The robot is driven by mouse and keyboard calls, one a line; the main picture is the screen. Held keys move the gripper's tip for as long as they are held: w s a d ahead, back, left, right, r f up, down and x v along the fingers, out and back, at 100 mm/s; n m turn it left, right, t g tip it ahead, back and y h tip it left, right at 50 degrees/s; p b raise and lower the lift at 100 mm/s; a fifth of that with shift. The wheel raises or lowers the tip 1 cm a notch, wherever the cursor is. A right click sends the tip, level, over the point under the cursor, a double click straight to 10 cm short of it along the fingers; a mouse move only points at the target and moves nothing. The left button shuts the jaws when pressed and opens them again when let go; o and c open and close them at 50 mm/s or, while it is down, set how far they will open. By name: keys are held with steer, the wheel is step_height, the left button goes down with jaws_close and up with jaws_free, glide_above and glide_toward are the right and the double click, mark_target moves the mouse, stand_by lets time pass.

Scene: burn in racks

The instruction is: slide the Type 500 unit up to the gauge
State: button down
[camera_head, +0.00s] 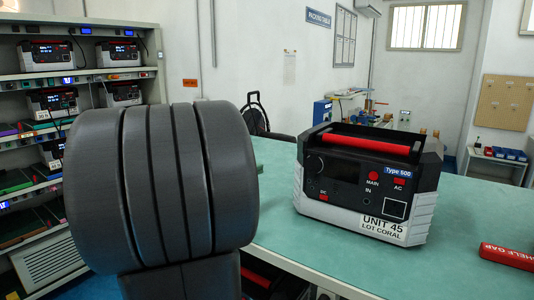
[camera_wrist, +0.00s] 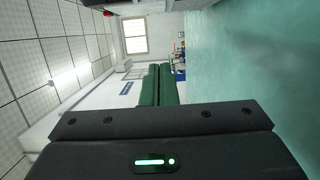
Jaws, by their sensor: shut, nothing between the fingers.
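The Type 500 unit (camera_head: 368,185), a black and pale grey box with a red top handle, stands upright on the green table in the head view. Its front reads "UNIT 45 LOT CORAL". A red block lettered "HELF GAP" (camera_head: 508,256), seemingly the gauge, lies on the table to the right and nearer, apart from the unit and partly cut by the frame edge. My gripper (camera_wrist: 159,70) shows in the wrist view with its two green fingers together and nothing between them. The unit and the block are not seen in the wrist view. The gripper is hidden in the head view.
The green table (camera_head: 290,240) is clear between the unit and the red block. A rack (camera_head: 85,75) with several similar units stands at the left. Another red-handled unit (camera_head: 258,278) shows low beside the table edge. My arm covers much of the left in the head view.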

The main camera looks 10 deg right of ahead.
steer(key=shift+w, duration=0.3)
steer(key=shift+w+d, duration=0.1)
steer(key=shift+d, duration=0.1)
steer(key=shift+w+d+p, duration=0.15)
steer(key=shift+d+p, duration=0.7)
steer(key=shift+d, duration=0.95)
steer(key=shift+w+d+p, duration=0.2)
steer(key=shift+d+p, duration=0.6)
steer(key=shift+d, duration=1.05)
steer(key=shift+w+d+p, duration=0.15)
steer(key=shift+d+p, duration=0.7)
steer(key=shift+d, duration=0.95)
